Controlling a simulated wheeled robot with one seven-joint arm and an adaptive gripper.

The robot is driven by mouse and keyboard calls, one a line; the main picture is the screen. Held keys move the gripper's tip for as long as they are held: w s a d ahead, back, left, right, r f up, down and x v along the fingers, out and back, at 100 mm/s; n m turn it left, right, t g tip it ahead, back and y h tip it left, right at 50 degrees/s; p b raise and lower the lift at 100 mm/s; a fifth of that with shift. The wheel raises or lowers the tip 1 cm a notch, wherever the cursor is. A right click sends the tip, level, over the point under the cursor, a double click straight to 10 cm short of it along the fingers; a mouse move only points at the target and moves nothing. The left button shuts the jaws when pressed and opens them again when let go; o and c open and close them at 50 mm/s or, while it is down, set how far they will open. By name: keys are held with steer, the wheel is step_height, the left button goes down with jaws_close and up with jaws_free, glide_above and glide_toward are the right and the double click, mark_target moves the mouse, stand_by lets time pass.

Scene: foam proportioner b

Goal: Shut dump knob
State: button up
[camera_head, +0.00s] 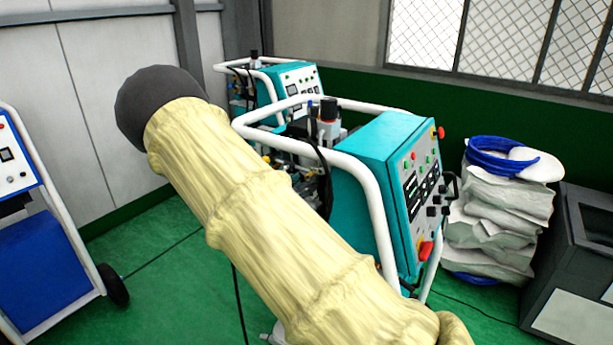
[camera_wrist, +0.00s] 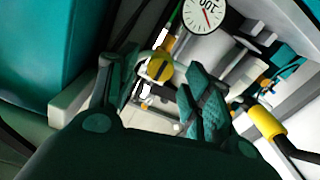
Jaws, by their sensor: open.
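A yellow knob (camera_wrist: 159,68) on a pale fitting shows in the wrist view, between my fingers and seemingly beyond their tips. It may be the dump knob, but I see no label. My gripper (camera_wrist: 164,84) is open, with one dark green finger on either side of this knob in the picture. I cannot tell whether either finger touches it. In the head view my sleeved arm covers part of the teal proportioner (camera_head: 362,160), and my gripper is hidden.
A round gauge (camera_wrist: 204,14) is just above the knob. A yellow-ended handle or pipe (camera_wrist: 265,121) lies right of my fingers. A white tube frame (camera_head: 372,180) surrounds the machine. White sacks (camera_head: 497,210) and a dark bin (camera_head: 575,255) stand at right, a blue cart (camera_head: 50,265) at left.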

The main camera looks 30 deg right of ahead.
steer(key=shift+p+x, duration=0.35)
steer(key=shift+x, duration=0.75)
steer(key=c, duration=1)
steer(key=m+b, duration=0.9)
steer(key=b, duration=0.6)
steer(key=m+b, duration=0.8)
steer(key=b, duration=0.7)
steer(key=shift+d+f+m, duration=0.1)
steer(key=shift+f+m, duration=0.15)
steer(key=shift+m, duration=0.15)
steer(key=shift+c, duration=0.2)
steer(key=shift+s+r+b, duration=0.1)
steer(key=shift+b, duration=0.45)
